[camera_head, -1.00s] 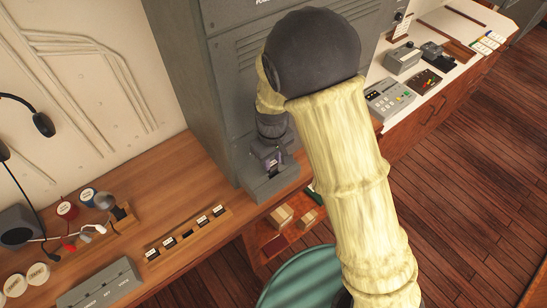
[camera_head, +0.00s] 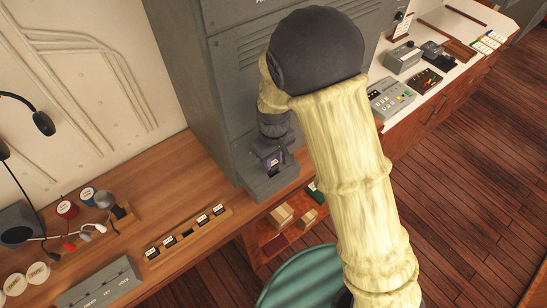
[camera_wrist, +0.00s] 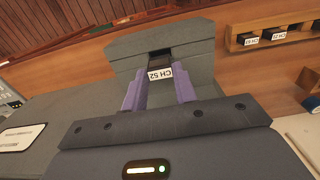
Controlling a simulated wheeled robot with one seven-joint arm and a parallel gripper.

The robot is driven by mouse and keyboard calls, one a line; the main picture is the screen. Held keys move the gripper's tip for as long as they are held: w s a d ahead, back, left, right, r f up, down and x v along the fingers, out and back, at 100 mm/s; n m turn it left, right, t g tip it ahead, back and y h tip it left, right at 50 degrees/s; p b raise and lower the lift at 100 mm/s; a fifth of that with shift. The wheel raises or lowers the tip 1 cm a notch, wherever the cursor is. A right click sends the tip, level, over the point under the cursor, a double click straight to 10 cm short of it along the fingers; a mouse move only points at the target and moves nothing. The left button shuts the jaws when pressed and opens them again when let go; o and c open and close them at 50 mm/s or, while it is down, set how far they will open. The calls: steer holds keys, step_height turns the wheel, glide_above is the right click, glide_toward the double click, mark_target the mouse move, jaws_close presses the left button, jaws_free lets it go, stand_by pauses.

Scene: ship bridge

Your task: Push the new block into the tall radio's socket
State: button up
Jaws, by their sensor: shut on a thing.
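The tall radio (camera_head: 222,105) is a grey cabinet standing on the wooden counter. A grey ledge (camera_head: 258,190) juts from its front at the bottom. In the wrist view, my gripper (camera_wrist: 160,92) has purple fingers closed on a dark block (camera_wrist: 160,73) with a white label reading "CH 52". The block is at a dark opening, the socket (camera_wrist: 160,54), in the grey housing (camera_wrist: 190,30). I cannot tell how far in it sits. In the head view my gripper (camera_head: 272,160) is just above the ledge, close to the cabinet front, partly behind my arm.
A wooden rack (camera_head: 228,213) with several labelled blocks lies on the counter, left of the radio. A long grey box (camera_head: 98,285), reels and a headset are further left. Small boxes (camera_head: 282,215) sit on a lower shelf. A console desk (camera_head: 430,105) stands at right.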

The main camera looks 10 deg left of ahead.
steer(key=shift+f+b, duration=0.85)
steer(key=shift+f, duration=0.6)
stand_by(3.2)
steer(key=o, duration=1)
steer(key=shift+r, duration=0.1)
step_height(320, 180, up, 17)
steer(key=b, duration=0.4)
steer(key=shift+r, duration=0.15)
steer(key=shift+d, duration=0.1)
stand_by(0.4)
